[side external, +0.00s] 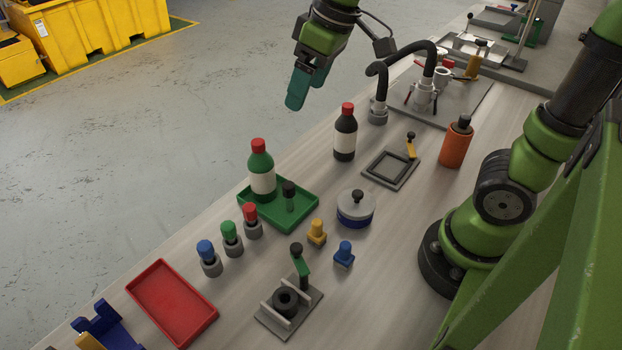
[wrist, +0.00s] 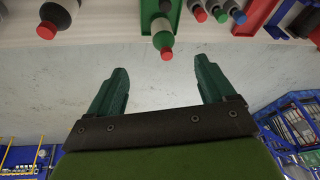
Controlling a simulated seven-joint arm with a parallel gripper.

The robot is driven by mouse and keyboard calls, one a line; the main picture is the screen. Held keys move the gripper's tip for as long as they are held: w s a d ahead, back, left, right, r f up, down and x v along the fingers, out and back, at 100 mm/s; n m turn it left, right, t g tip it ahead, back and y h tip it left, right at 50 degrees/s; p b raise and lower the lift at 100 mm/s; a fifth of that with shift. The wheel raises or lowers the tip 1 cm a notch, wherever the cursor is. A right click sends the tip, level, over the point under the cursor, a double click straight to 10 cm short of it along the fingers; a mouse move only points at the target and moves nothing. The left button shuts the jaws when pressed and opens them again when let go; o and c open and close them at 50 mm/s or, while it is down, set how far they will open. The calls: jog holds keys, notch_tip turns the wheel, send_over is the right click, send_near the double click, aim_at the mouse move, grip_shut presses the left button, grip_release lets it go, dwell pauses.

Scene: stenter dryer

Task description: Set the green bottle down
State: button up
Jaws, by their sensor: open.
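The green bottle (side external: 261,166), with a red cap and a white label, stands upright in the green tray (side external: 300,218), towards its back left. In the wrist view the green bottle (wrist: 163,36) shows beyond the fingertips, near the top middle. My gripper (side external: 296,100) is high above the far edge of the table, apart from the bottle and up to its right. In the wrist view my gripper (wrist: 160,78) has its two teal fingers spread wide with nothing between them.
A black bottle (side external: 345,135) stands right of the green tray. A dark-handled item (side external: 289,199) stands in the tray near the bottle. A lidded pot (side external: 356,211), several coloured knobs (side external: 231,235) and a red tray (side external: 172,301) are nearby. Open floor (side external: 180,120) lies beyond the table edge.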

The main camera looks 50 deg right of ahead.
jog(key=s+d+f+m+t, duration=0.2)
jog(key=s+m, duration=0.4)
jog(key=s, duration=0.3)
jog(key=shift+m+t, duration=0.4)
jog(key=shift+t, duration=0.5)
